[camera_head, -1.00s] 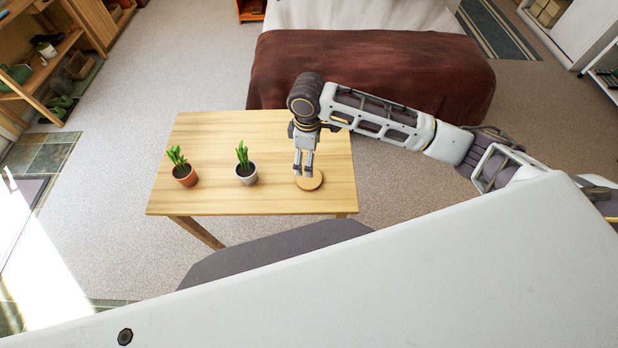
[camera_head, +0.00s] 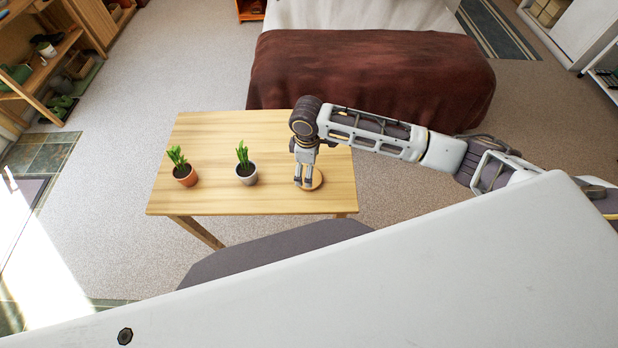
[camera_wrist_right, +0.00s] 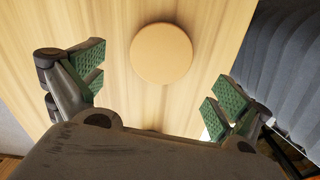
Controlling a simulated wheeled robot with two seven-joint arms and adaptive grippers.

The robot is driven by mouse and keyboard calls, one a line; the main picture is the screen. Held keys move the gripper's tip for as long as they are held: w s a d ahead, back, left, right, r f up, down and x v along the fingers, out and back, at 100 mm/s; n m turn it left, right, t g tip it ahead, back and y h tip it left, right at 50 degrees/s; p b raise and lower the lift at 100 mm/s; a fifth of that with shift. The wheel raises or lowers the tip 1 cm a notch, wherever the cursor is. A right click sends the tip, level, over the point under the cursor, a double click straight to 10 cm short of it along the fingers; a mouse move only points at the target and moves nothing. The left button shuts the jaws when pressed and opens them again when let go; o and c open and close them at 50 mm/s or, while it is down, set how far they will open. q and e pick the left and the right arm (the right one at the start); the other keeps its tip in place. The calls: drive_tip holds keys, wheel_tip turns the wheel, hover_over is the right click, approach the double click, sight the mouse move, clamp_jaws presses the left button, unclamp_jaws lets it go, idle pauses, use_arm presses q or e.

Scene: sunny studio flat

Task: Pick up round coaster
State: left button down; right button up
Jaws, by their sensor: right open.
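The round coaster (camera_head: 316,181) is a flat tan disc lying on the right part of the wooden table (camera_head: 215,138). In the wrist view the whole coaster (camera_wrist_right: 161,53) shows on the bare wood, beyond the fingers and roughly midway between them. My right gripper (camera_head: 304,186) points down over the coaster and hides part of it in the head view. In the wrist view its green-padded fingers (camera_wrist_right: 155,95) are spread wide with nothing between them. My left gripper is not in view.
A bed with a brown blanket (camera_head: 375,75) is behind the table. The table's right edge is close to the coaster.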

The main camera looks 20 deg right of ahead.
drive_tip(key=shift+w+a+f, duration=0.1)
drive_tip(key=shift+f, duration=1.15)
drive_tip(key=shift+a+f, duration=0.1)
drive_tip(key=shift+f, duration=1.15)
drive_tip(key=c, duration=1.1)
drive_tip(key=shift+o, duration=0.2)
wheel_tip(320, 180, up, 10)
